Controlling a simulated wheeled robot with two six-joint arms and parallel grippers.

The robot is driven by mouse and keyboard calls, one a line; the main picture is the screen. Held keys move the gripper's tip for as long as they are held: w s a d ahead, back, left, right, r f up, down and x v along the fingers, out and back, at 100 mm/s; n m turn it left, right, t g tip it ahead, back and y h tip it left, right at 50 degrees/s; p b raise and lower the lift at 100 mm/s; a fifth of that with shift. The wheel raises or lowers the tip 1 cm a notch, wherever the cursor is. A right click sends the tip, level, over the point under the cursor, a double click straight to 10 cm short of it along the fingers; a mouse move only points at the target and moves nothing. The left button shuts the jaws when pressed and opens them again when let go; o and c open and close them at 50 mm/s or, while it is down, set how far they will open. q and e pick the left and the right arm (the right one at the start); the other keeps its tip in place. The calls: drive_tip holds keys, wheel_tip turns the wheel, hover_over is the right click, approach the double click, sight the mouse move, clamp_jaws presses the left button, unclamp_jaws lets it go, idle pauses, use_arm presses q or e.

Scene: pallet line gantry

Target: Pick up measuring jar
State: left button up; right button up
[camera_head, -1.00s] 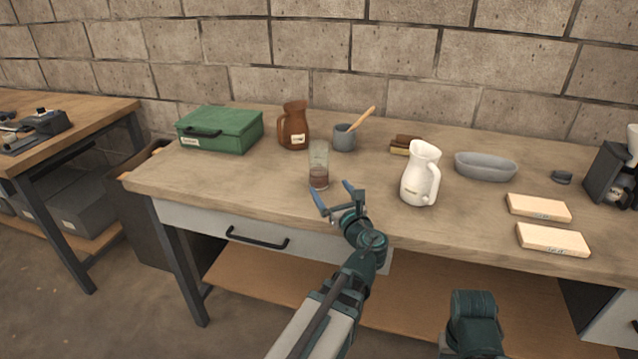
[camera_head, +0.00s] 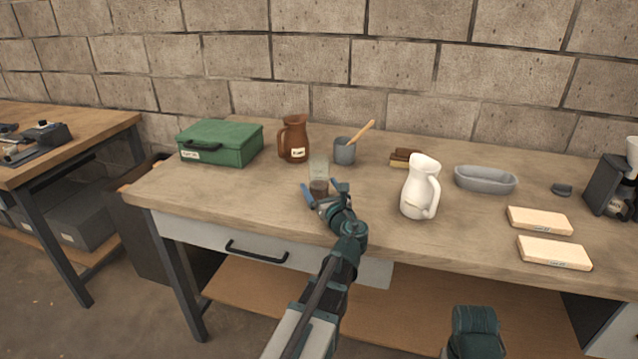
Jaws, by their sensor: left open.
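The clear glass jar (camera_head: 319,168), which I take for the measuring jar, stands upright on the workbench with dark contents in its lower part. My left gripper (camera_head: 322,189) is open, low over the bench top, with one blue fingertip to each side of the jar's lower part. The gripper hides the jar's base, and I cannot tell whether the fingers touch the glass. My right gripper is not in view; only a dark piece of my right arm shows at the bottom.
A white jug (camera_head: 418,188) stands right of the gripper. Behind are a green box (camera_head: 222,143), a brown jug (camera_head: 294,138), a grey mug (camera_head: 344,152) with a wooden handle, and a brush (camera_head: 404,157). A grey dish (camera_head: 485,179) and two pale blocks lie right. The bench's front left is clear.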

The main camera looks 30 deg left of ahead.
sight(316, 180)
use_arm(q)
drive_tip(key=x, duration=0.5)
drive_tip(key=shift+w+f+b, duration=0.3)
drive_tip(key=shift+f+b, duration=0.05)
drive_tip(key=c, duration=1.6)
